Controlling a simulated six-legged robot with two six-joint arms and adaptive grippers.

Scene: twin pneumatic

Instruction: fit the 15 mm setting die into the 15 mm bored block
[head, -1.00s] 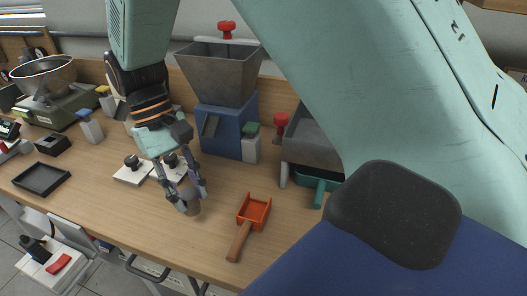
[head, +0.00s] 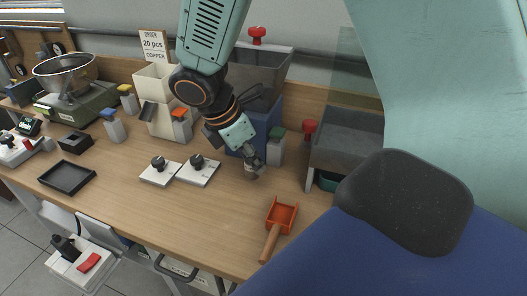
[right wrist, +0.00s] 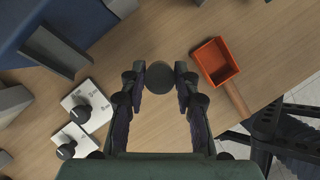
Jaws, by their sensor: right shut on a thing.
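My right gripper (head: 253,163) is low over the bench in the middle of the head view. It is shut on a short grey cylinder (head: 251,172), which may be the setting die. In the right wrist view the cylinder's round dark end (right wrist: 159,76) lies between the two fingertips (right wrist: 160,80). I cannot read any size marking on it. I cannot tell for sure which piece is the 15 mm bored block; a small dark block (head: 76,142) stands on the bench at the left. My left gripper is not in view.
Two white plates with black knobs (head: 160,171) (head: 198,170) lie left of the gripper. An orange scoop (head: 281,215) lies at right. A black tray (head: 67,178) is at left. A blue-based hopper stands behind the gripper. The front middle bench (head: 190,222) is clear.

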